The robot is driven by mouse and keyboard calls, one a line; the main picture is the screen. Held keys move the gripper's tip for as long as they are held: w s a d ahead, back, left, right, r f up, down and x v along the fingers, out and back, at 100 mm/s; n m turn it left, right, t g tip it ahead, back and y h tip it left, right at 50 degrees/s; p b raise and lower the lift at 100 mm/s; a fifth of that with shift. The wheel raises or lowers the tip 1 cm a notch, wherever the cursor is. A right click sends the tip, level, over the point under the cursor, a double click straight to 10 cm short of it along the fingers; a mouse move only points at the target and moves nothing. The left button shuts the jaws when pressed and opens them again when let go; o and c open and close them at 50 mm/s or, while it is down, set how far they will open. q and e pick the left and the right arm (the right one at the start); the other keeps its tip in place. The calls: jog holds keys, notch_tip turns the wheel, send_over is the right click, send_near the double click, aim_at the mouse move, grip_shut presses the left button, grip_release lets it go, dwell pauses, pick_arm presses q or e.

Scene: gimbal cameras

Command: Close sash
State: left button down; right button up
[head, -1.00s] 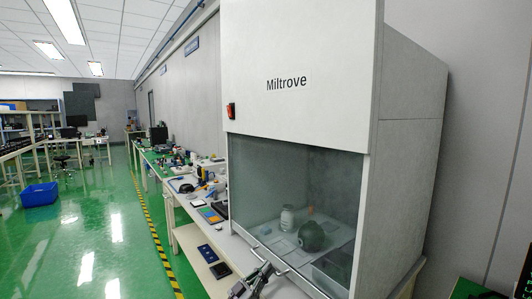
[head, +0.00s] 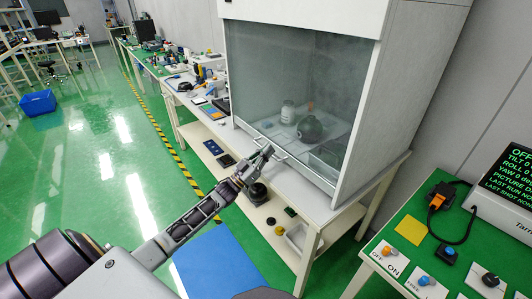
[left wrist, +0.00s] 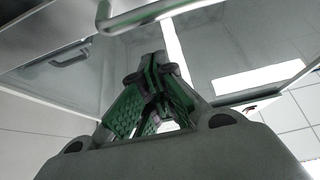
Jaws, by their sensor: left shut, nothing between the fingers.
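The sash (head: 270,80) is the clear glass front of the white cabinet in the head view. It hangs low, with its lower edge close to the worktop; any gap under it is too small to tell. A metal handle (head: 283,158) runs along its lower edge. My left gripper (head: 267,152) is shut and empty at this handle. In the left wrist view, the shut fingers (left wrist: 148,68) point up just below the bar of the handle (left wrist: 150,15); contact is unclear. My right gripper is out of view.
A white bottle (head: 287,111) and a dark green round object (head: 310,128) stand behind the glass. A green table with switches (head: 420,275) is at the right. A cluttered bench (head: 195,95) runs back on the left. The green floor (head: 85,170) is open.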

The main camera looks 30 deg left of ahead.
pick_arm(q)
jog(key=v, duration=0.9)
jog(key=shift+s+a+r, duration=0.15)
jog(key=shift+s+r, duration=0.05)
jog(key=shift+s, duration=0.3)
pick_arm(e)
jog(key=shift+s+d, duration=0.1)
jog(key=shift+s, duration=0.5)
